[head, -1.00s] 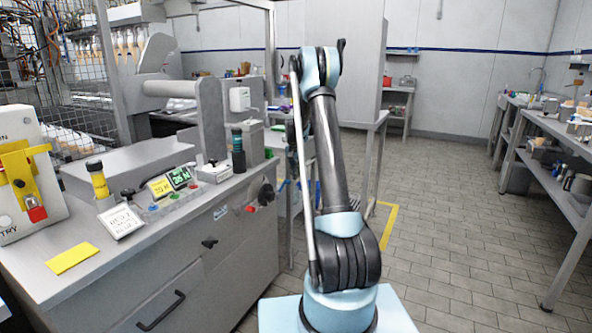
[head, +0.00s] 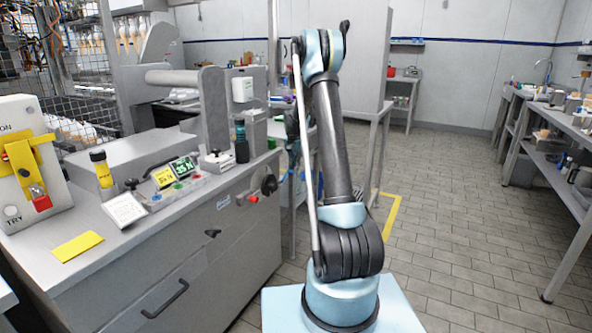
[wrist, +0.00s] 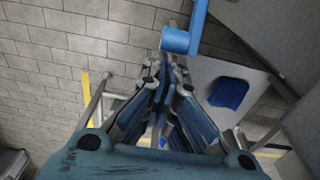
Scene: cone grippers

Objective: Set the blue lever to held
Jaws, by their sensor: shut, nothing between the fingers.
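In the wrist view, a bright blue lever (wrist: 180,40) enters from the top edge. It is an angled arm with a short rounded grip across its lower end. My gripper (wrist: 165,72) points up the picture with its fingers together and empty. The lever's grip is just beyond the fingertips and slightly to their right; whether they touch is unclear. In the head view, my own arm stands in front, and I cannot make out the lever or the fingertips clearly. No lettering for a held position can be read.
A grey steel cabinet (head: 190,262) with a control panel fills the left of the head view. A white box with a yellow bracket and red padlock (head: 41,203) stands on it. A shelf bench (head: 550,165) is at the right. Tiled floor (head: 455,235) between is clear.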

